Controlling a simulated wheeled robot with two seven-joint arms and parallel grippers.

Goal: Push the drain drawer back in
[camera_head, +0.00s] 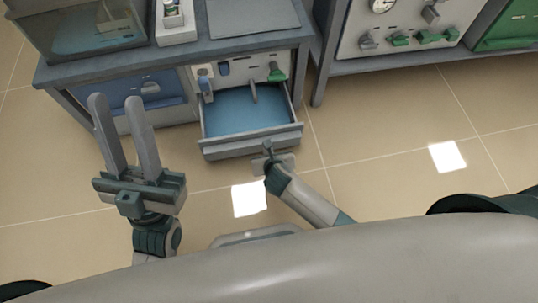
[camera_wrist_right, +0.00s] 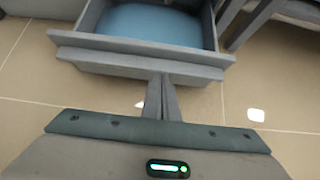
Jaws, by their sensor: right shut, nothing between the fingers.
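The drain drawer (camera_head: 251,146) is a grey drawer with a blue inner floor, pulled out from under the bench. Its front panel also shows in the right wrist view (camera_wrist_right: 120,63). My right gripper (camera_head: 268,147) is shut and empty, in front of the drawer's front panel. In the right wrist view its closed fingertips (camera_wrist_right: 161,78) reach the lower part of the panel; I cannot tell whether they touch it. My left gripper (camera_head: 118,102) is raised at the left, its two long fingers apart with nothing between them.
A grey bench (camera_head: 110,68) carries a glass-sided tank (camera_head: 90,30) and a white tray with a bottle. A blue panel (camera_head: 150,90) is left of the drawer. Valves with green handles (camera_head: 276,72) sit behind the drawer. Another bench with gauges stands right. The tiled floor in front is clear.

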